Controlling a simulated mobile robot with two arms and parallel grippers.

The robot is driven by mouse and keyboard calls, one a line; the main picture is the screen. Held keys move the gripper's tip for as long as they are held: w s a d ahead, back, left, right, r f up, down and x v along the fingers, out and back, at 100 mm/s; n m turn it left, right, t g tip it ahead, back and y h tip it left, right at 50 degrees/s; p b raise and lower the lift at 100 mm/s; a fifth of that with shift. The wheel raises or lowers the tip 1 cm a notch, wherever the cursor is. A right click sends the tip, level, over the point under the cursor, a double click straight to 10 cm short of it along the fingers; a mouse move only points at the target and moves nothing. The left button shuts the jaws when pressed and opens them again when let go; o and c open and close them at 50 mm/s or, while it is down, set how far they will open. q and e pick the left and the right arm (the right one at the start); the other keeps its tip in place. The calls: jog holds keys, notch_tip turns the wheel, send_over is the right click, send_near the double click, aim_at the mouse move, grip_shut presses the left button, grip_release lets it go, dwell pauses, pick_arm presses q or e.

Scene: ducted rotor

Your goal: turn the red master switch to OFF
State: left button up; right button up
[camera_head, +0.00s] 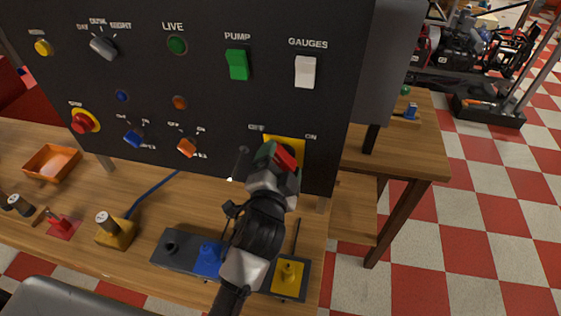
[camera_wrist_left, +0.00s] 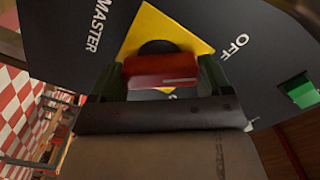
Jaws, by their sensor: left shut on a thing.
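The red master switch handle (camera_head: 287,157) sits on a yellow plate (camera_head: 298,144) at the lower right of the black panel (camera_head: 210,110). OFF is printed at the plate's left and ON at its right. My left gripper (camera_head: 276,160) is at the switch, its fingers shut on the red handle. In the left wrist view the handle (camera_wrist_left: 161,71) lies between the two fingers, in front of a black hub and the yellow plate (camera_wrist_left: 165,32), which looks like a diamond there. The gripper hides part of the handle, so I cannot tell which label it points to. My right gripper is not in view.
A green PUMP rocker (camera_head: 238,64) and a white GAUGES rocker (camera_head: 305,71) are above the switch. Blue (camera_head: 133,138) and orange (camera_head: 187,147) knobs are to its left. Below, a grey block with a blue part (camera_head: 208,259) and a yellow block (camera_head: 289,276) lie on the wooden bench.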

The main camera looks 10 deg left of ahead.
pick_arm(q)
jog(key=shift+f, duration=0.1)
jog(key=o, duration=0.8)
jog(key=shift+o, duration=0.2)
jog(key=s+b, duration=0.2)
jog(key=s, duration=0.9)
jog(key=shift+b, duration=0.4)
